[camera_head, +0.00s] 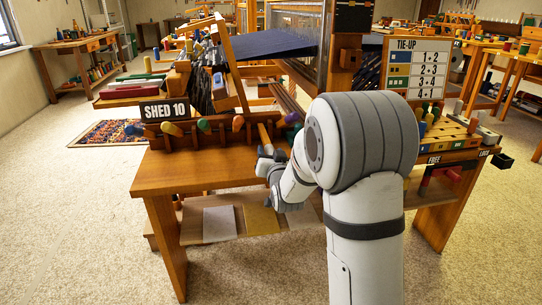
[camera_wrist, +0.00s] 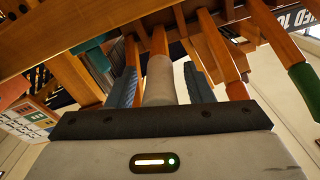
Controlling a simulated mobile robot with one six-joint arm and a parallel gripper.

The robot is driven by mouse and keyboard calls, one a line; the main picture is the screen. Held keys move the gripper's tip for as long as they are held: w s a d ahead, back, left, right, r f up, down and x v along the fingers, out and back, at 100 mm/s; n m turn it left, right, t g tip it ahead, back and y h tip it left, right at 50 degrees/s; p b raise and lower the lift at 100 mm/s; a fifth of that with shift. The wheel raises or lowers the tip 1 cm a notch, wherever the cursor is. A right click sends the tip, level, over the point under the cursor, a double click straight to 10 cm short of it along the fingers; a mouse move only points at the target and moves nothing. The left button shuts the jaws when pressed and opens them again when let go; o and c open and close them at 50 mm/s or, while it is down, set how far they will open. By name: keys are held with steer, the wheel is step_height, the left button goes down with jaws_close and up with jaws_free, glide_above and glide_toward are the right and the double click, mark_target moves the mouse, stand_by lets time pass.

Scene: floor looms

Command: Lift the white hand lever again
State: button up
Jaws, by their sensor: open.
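The white hand lever shows in the wrist view as a pale grey-white grip (camera_wrist: 160,80) on a wooden bar. My gripper (camera_wrist: 160,72) has its two blue-grey fingers on either side of that grip, open around it. Whether either finger touches the grip I cannot tell. In the head view my gripper (camera_head: 266,155) is in front of the lever row, at the lower end of a wooden lever bar (camera_head: 265,132). That bar tilts down towards me, and its grip is mostly hidden by my gripper.
Other levers stand close by, with a yellow (camera_head: 172,129), a green (camera_head: 204,126) and a red-orange grip (camera_head: 238,123) to the left. The "SHED 10" sign (camera_head: 165,111) is behind them. A shelf with coloured sheets (camera_head: 262,219) lies below. A tie-up chart (camera_head: 416,68) stands right.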

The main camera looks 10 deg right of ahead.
steer(key=shift+w, duration=0.2)
steer(key=shift+c, duration=0.2)
jaws_close()
stand_by(0.4)
